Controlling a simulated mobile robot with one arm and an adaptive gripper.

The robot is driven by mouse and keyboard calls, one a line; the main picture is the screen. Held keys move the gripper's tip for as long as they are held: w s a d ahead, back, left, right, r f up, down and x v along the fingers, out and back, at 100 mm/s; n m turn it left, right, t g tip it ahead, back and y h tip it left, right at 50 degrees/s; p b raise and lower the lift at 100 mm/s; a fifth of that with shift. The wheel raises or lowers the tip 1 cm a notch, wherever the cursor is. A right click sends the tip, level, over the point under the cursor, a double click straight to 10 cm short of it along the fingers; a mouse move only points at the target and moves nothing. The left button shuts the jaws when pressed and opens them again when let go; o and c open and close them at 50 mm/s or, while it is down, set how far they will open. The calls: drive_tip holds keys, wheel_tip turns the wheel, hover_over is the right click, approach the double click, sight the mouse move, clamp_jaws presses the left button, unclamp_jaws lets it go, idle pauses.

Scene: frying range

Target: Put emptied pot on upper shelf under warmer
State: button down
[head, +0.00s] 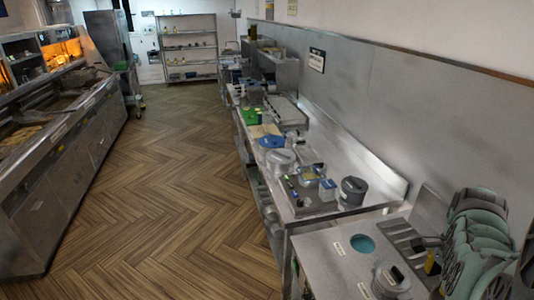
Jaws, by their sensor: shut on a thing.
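My gripper is not in this view, so I cannot see what it holds. The warmer (62,48) glows orange at the upper left, above the long steel frying range (65,165). Shelf levels under its lamps are small and hard to make out. I cannot tell which vessel is the emptied pot. A round grey metal vessel with a dark top (354,190) stands on the right-hand counter. Another round metal piece with a black knob (391,280) is at the bottom right.
The wooden floor (170,165) between the range and the right-hand counter (325,215) is clear. Small containers crowd that counter. A wire shelf rack (188,47) stands at the back wall.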

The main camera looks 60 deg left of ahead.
drive_tip(key=w+d+r+n+p, duration=0.1)
drive_tip(key=w+d+r+n, duration=0.1)
drive_tip(key=r, duration=0.9)
drive_tip(key=w+d+r+n+p, duration=0.2)
drive_tip(key=d+r, duration=0.3)
drive_tip(key=r, duration=0.6)
drive_tip(key=w+d+r+n+p, duration=0.1)
drive_tip(key=w+d+r+n, duration=0.1)
drive_tip(key=r, duration=1)
drive_tip(key=shift+w+d+n+t, duration=0.3)
drive_tip(key=shift+w+d, duration=0.6)
drive_tip(key=shift+d, duration=0.25)
drive_tip(key=shift+d, duration=0.15)
